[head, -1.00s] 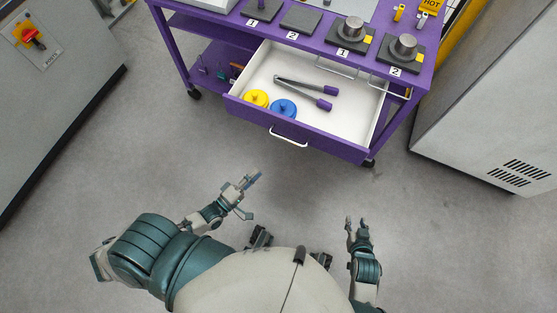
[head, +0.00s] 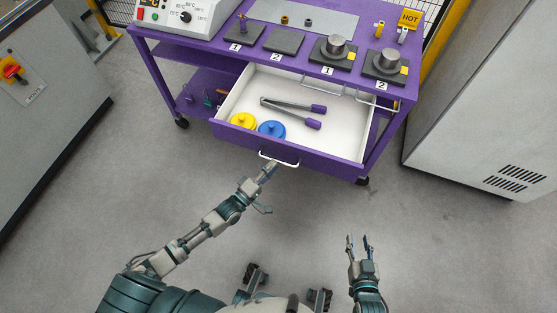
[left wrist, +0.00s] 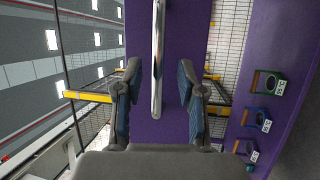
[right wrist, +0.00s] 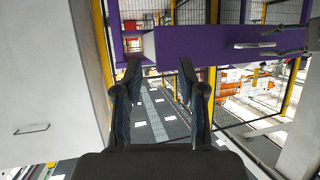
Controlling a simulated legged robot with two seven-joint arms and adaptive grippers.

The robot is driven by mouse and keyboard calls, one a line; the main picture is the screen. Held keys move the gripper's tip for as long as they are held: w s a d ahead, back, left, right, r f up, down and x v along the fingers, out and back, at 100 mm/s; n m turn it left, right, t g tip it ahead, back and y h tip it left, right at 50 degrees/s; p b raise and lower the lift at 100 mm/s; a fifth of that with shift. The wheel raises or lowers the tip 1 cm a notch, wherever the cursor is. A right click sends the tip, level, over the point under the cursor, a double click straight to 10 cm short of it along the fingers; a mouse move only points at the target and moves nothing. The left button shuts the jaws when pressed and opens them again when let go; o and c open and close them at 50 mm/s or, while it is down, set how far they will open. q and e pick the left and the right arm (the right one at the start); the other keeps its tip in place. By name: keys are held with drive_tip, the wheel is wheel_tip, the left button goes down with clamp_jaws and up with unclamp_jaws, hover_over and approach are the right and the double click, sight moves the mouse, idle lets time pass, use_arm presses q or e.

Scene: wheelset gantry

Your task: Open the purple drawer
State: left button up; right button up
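The purple drawer (head: 320,160) of the purple cart is pulled out, with its white inside showing. Its silver handle (head: 279,160) is on the front panel. My left gripper (head: 268,171) is at the handle, near its left part in the head view. In the left wrist view the handle (left wrist: 157,50) stands upright in line with the gap between the two fingers (left wrist: 158,85). The fingers are apart and not closed on it; contact cannot be told. My right gripper (head: 360,242) is open and empty, low and away from the cart; its fingers (right wrist: 160,85) are apart in the right wrist view.
The drawer holds a yellow lidded piece (head: 242,121), a blue one (head: 271,129) and purple-tipped tongs (head: 292,110). The cart top (head: 215,50) carries a control box and several pads. A grey cabinet (head: 480,110) stands at right. The floor before the cart is clear.

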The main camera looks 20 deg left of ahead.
sight(278, 161)
use_arm(q)
drive_tip(key=shift+x, duration=1.8)
clamp_jaws()
